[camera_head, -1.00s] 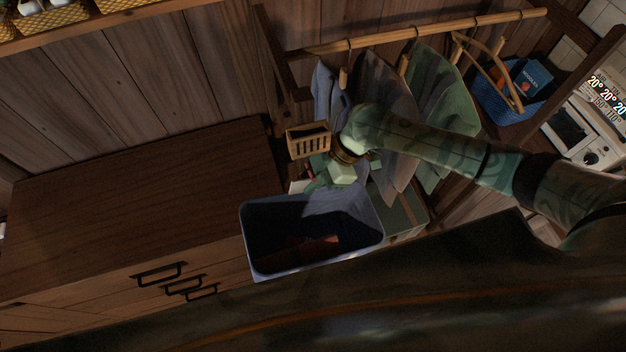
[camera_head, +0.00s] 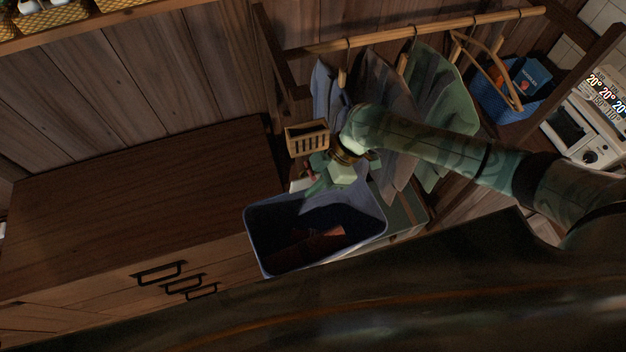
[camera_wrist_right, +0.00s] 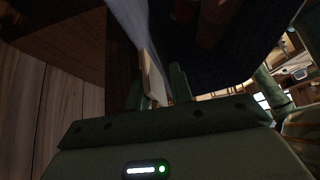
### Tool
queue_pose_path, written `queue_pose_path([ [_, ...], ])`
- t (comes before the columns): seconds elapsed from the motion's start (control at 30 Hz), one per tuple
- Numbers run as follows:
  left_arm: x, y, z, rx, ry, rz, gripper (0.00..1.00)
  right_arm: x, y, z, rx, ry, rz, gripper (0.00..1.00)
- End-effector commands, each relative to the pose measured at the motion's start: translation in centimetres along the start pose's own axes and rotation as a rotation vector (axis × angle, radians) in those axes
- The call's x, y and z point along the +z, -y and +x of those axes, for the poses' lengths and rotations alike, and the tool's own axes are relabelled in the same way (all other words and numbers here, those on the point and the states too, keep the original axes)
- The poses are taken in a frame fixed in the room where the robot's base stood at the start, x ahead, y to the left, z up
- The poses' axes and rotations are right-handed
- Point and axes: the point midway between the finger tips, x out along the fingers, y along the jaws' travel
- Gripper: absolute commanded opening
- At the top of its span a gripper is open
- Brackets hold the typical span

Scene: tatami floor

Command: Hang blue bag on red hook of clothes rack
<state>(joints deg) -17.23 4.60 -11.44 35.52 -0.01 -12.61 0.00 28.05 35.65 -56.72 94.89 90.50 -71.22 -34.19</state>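A blue open-topped container (camera_head: 256,232), possibly the blue bag, hangs or stands at the dresser's right end. Its inside is dark, with something reddish at the bottom. My right gripper (camera_head: 318,177) is at its far rim, pointing left. In the right wrist view, its fingers (camera_wrist_right: 158,90) are apart, with a pale blue wall and a tan strip between or just beyond them. The clothes rack (camera_head: 430,30) stands behind. A small reddish bit (camera_head: 309,171) beside the fingers may be the red hook; I cannot tell. My left gripper is not in view.
A wooden dresser (camera_head: 130,200) fills the left. A small slatted wooden box (camera_head: 307,138) is just above my right gripper. Grey and green clothes (camera_head: 440,95) hang behind my forearm. A blue basket (camera_head: 500,105) and a white appliance (camera_head: 590,135) are at the right.

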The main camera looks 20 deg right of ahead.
Motion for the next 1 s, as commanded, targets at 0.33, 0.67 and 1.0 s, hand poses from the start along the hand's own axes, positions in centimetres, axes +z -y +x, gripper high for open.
queue_pose_path([
  [0.33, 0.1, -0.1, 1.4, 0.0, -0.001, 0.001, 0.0, 2.6, -0.1, -2.9, 0.013, 0.004, 0.001, 0.32],
  [0.67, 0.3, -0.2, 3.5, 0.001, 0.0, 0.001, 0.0, 8.6, 0.1, -7.0, 0.006, 0.003, 0.001, 0.32],
  [1.0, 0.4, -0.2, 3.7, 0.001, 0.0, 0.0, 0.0, 9.9, 0.2, -8.3, 0.003, -0.001, -0.001, 0.32],
])
